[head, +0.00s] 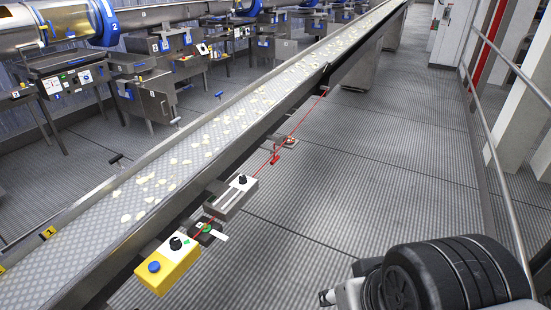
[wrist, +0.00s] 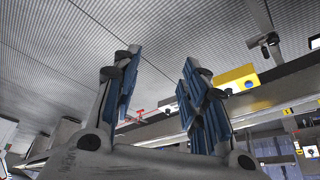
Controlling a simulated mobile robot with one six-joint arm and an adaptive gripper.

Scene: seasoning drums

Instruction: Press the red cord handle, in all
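The red cord handle (head: 275,160) hangs on a thin red cord (head: 300,122) stretched along the near side of the conveyor. In the wrist view a small red piece (wrist: 140,112), apparently the handle, shows between my fingers and well beyond them. My gripper (wrist: 160,62) has its two blue-padded fingers spread apart with nothing between them. In the head view my dark arm is at the bottom right, away from the cord, and the fingers cannot be made out clearly there.
A yellow box (head: 168,270) with a blue button and a grey control box (head: 234,196) sit along the conveyor (head: 100,238), which carries pale chips. A metal railing (head: 492,150) stands at the right. The ribbed floor (head: 370,190) between is clear.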

